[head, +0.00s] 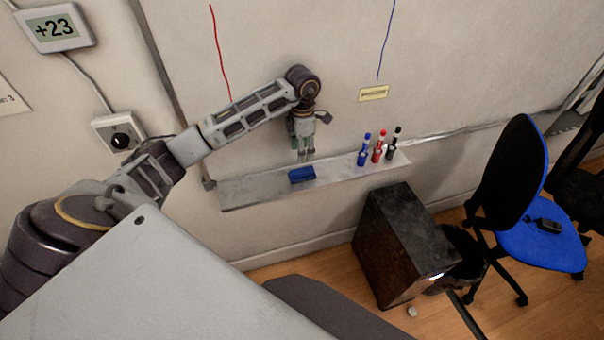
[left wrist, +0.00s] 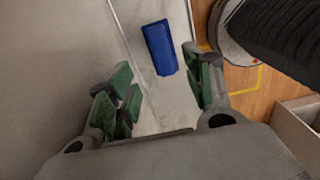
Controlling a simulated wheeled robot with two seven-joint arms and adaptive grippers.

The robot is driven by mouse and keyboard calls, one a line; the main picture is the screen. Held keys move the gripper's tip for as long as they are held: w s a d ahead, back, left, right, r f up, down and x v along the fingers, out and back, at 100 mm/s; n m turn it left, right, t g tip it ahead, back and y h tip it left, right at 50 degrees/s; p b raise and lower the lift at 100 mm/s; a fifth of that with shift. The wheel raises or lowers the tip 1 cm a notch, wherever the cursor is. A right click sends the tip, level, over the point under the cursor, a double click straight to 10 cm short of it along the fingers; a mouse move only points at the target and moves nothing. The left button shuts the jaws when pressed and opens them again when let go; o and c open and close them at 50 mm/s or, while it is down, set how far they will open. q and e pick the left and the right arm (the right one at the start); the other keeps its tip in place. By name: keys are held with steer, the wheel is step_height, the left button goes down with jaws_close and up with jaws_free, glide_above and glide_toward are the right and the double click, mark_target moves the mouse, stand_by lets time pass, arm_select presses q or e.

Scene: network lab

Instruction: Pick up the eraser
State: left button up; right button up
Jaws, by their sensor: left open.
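The blue eraser (head: 302,174) lies on the whiteboard's pale tray (head: 250,190), left of the markers. My left gripper (head: 306,156) points down just above the eraser, and the eraser is not held. In the left wrist view the eraser (left wrist: 160,47) lies ahead, beyond the green-padded fingers of my left gripper (left wrist: 162,92). The fingers are apart with nothing between them. My right gripper is not seen in either view.
A blue marker (head: 363,150), a red marker (head: 378,148) and a black marker (head: 393,145) stand on the tray's right part. A dark cabinet (head: 400,245) stands below it. A blue chair (head: 545,245) is at the right. The tray left of the eraser is clear.

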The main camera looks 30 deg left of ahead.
mark_target(302, 170)
arm_select(q)
steer(key=shift+f, duration=1.7)
steer(key=shift+f, duration=0.1)
steer(key=shift+s+f+p, duration=0.2)
steer(key=shift+f+p, duration=0.6)
steer(key=shift+f, duration=0.3)
steer(key=shift+f+p, duration=0.3)
steer(key=shift+f, duration=1.1)
steer(key=shift+c, duration=0.4)
steer(key=c, duration=1)
steer(key=shift+r, duration=0.1)
